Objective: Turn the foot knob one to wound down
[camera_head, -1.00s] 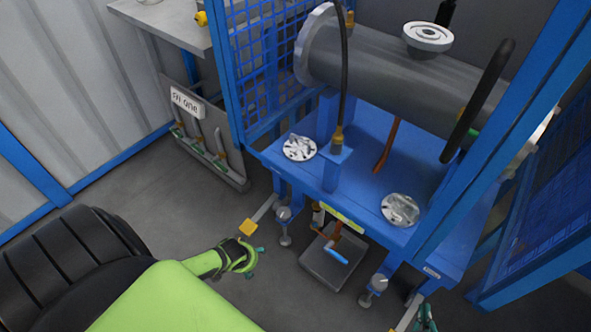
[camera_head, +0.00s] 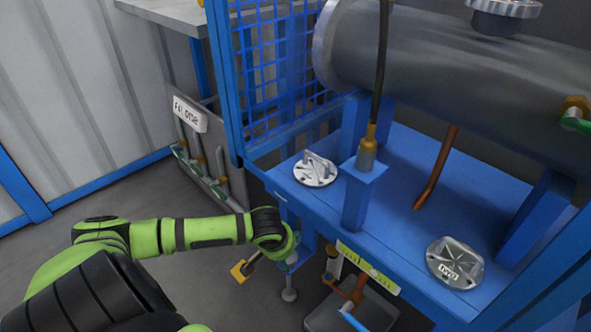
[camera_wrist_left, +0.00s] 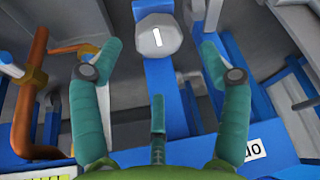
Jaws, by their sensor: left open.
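The foot knob one (camera_wrist_left: 158,37) is a pale grey many-sided knob with a white stroke on its face. It shows at the top middle of the left wrist view, on a blue upright. In the head view my left gripper hides it, and a foot pad (camera_head: 289,295) shows just below. My left gripper (camera_head: 290,261) is at the near left corner of the blue frame. In the left wrist view its teal fingers (camera_wrist_left: 160,52) are spread, one on each side of the knob in the picture, with nothing held. I cannot tell whether the fingertips reach around it.
The blue bench (camera_head: 400,190) carries a grey cylinder (camera_head: 430,75) and two round metal discs, one of them (camera_head: 315,168) near the left corner. A copper pipe (camera_wrist_left: 28,100) runs left of the fingers. A grey tray (camera_head: 325,317) lies on the floor under the bench.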

